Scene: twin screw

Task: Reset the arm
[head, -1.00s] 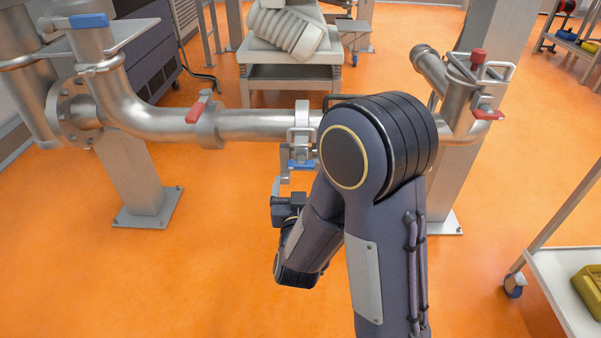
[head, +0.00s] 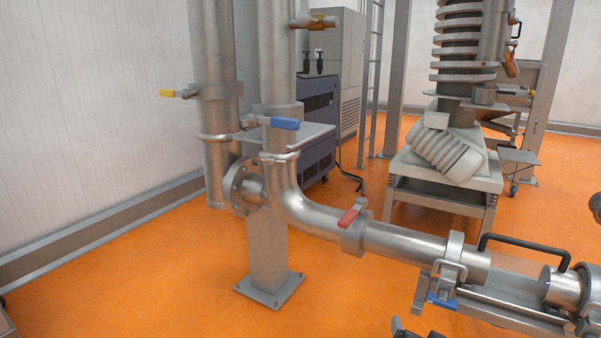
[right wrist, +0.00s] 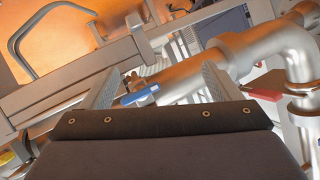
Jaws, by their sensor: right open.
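My right gripper (right wrist: 160,75) is open in the right wrist view, its two pale fingers spread apart with nothing gripped. A blue lever (right wrist: 141,95) shows between the fingers; I cannot tell whether they touch it. In the head view, a blue lever (head: 442,301) sits below a metal clamp (head: 452,264) on the steel pipe (head: 405,243). Only a small dark tip at the bottom edge of the head view looks like part of my right arm. My left gripper is not in view.
A red lever (head: 349,216) and another blue lever (head: 284,123) are on the pipework at left. A black handle (head: 522,247) arches over a pipe section at right. A grey machine stand (head: 443,190) is behind. Orange floor lies open at lower left.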

